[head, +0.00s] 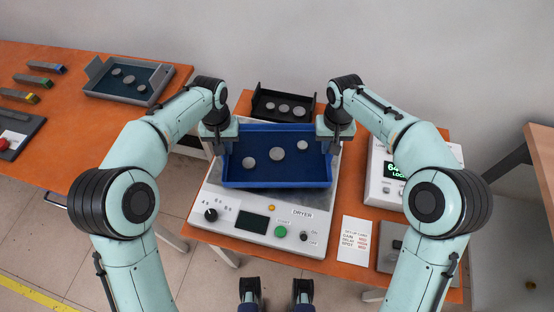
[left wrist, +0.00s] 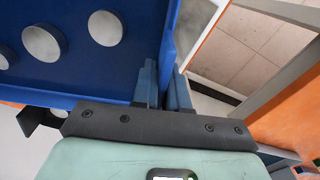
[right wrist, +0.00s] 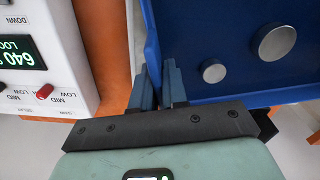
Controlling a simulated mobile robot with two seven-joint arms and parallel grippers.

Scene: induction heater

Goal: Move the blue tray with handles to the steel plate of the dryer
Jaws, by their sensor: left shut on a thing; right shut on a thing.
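The blue tray (head: 275,181) with several grey discs in it is over the steel plate (head: 216,178) of the dryer (head: 300,232). I cannot tell whether it touches the plate. My left gripper (head: 222,147) is shut on the tray's left side; in the left wrist view its fingers (left wrist: 164,90) straddle the blue wall (left wrist: 170,45). My right gripper (head: 332,142) is shut on the right side; in the right wrist view its fingers (right wrist: 158,88) straddle the wall (right wrist: 150,40). The tray's handles are hidden by the grippers.
A black tray (head: 283,106) with discs stands behind the dryer. A white device with a green display (head: 389,180) is close on the right. A grey tray (head: 128,80) stands on the left table. A paper card (head: 356,240) lies right of the dryer's front.

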